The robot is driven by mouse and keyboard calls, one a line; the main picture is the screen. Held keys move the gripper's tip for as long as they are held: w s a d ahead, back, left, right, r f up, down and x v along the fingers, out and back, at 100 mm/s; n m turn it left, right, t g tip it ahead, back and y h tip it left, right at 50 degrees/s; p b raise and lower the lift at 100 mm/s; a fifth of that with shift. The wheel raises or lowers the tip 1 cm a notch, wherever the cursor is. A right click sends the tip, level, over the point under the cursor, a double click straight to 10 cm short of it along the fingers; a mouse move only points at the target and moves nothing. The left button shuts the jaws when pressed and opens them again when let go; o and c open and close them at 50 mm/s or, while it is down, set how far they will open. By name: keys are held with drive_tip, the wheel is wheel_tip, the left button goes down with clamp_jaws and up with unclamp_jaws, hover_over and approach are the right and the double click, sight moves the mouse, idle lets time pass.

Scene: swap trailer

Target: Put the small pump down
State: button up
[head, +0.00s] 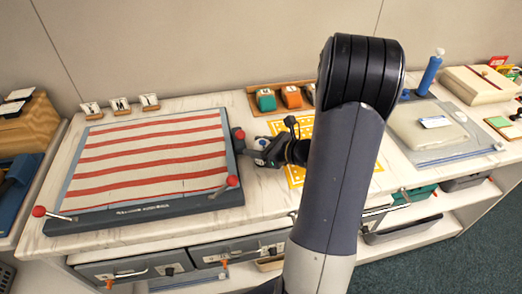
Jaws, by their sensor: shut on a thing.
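My gripper (268,155) is at the right edge of the striped board, close to a red-knobbed lever. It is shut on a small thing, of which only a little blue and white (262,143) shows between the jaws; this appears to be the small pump. The jaws and wrist hide most of it, and I cannot tell whether it touches the worktop. A larger blue upright pump (429,75) with a white knob stands on the right of the worktop, apart from my gripper.
The red-and-white striped board (150,162) has a dark frame with red-knobbed levers. A yellow patterned mat (298,172) lies right of my gripper. A wooden tray (256,103) with coloured blocks is behind. A grey mat (470,151) with a pale pad is right. Drawers are below.

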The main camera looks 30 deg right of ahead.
wheel_tip(320, 180, up, 10)
drive_tip(key=shift+f+p, duration=0.1)
drive_tip(key=shift+p, duration=0.55)
drive_tip(key=shift+r, duration=0.2)
